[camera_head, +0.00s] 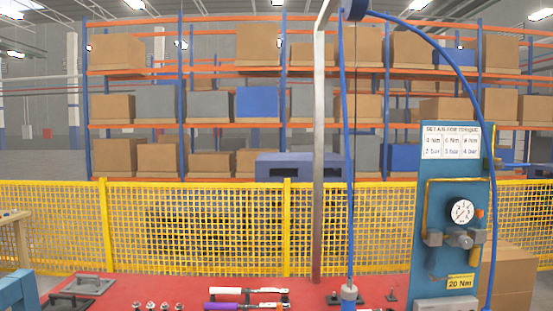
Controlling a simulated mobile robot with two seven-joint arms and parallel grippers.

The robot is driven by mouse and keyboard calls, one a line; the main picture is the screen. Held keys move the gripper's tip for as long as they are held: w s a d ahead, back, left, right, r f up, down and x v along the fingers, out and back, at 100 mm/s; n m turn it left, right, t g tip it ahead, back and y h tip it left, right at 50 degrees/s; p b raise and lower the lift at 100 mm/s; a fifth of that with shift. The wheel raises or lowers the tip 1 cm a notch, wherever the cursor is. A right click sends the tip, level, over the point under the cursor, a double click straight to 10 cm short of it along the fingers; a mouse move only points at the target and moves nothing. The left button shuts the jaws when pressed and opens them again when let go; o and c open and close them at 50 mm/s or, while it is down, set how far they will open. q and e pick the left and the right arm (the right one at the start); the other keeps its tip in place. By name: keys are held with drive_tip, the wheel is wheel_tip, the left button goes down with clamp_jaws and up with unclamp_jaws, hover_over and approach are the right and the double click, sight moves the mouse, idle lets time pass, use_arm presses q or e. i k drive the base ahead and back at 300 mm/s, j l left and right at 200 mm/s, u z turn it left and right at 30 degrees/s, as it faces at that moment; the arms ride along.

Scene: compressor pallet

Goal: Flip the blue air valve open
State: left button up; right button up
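A blue upright panel (452,265) stands at the right end of the red table. Neither of my grippers is in view.
A blue hose (440,48) arches from the top of a grey post (319,150) to the panel's right side. The red table (190,291) holds tools, including a purple-handled one (222,305). A cardboard box (515,275) stands right of the panel; a yellow fence (200,225) is behind.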

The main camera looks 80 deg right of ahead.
sight(499, 165)
drive_tip(key=z, duration=3.95)
drive_tip(key=i+u, duration=0.1)
drive_tip(key=u, duration=0.65)
drive_tip(key=i+l+u, duration=0.15)
drive_tip(key=l+u, duration=0.65)
drive_tip(key=i+l+u, duration=0.15)
drive_tip(key=l, duration=0.3)
drive_tip(key=l+u, duration=0.15)
drive_tip(key=l, duration=0.35)
drive_tip(key=i+l, duration=0.1)
drive_tip(key=l, duration=1.25)
